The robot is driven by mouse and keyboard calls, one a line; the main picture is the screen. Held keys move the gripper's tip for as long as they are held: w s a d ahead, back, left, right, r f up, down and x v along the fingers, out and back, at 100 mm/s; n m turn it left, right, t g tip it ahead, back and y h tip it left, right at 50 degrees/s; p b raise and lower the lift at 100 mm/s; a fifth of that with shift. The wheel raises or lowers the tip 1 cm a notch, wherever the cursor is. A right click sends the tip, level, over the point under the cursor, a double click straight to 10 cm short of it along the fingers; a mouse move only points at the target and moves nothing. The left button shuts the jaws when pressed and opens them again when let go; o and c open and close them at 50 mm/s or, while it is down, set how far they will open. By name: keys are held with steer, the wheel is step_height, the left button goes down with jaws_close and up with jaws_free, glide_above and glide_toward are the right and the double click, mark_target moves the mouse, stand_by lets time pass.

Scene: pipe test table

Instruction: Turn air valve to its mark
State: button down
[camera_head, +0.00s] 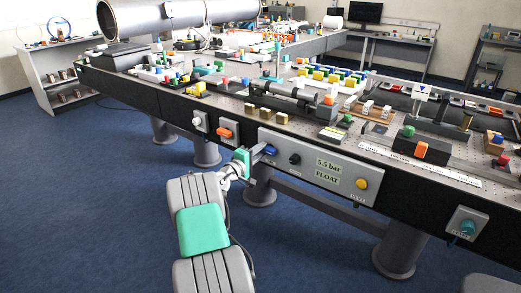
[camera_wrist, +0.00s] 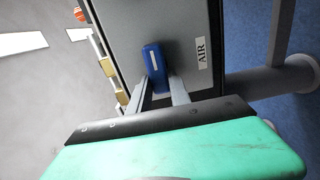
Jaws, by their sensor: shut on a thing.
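The air valve (camera_head: 271,151) is a blue handle on the left of a grey panel on the table's front face. In the wrist view the blue handle (camera_wrist: 156,68) carries a white line, and the label AIR (camera_wrist: 202,53) is beside it. My gripper (camera_head: 257,154) reaches the panel from the left. In the wrist view its two grey fingers (camera_wrist: 160,88) are closed on either side of the blue handle, gripping its near end. The mark for the valve cannot be made out in either view.
The grey panel (camera_head: 310,183) also has a black knob (camera_head: 295,159), a sign reading 5.5 bar FLOAT (camera_head: 328,173) and a yellow knob (camera_head: 361,184). An orange handle (camera_head: 224,132) is to the left. Brass blocks (camera_head: 257,114) sit on the table edge above.

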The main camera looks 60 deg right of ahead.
steer(key=shift+n, duration=0.3)
steer(key=c, duration=1.2)
jaws_free()
steer(key=w+a, duration=0.1)
steer(key=a, duration=0.6)
steer(key=shift+w+a, duration=0.15)
steer(key=shift+a, duration=0.2)
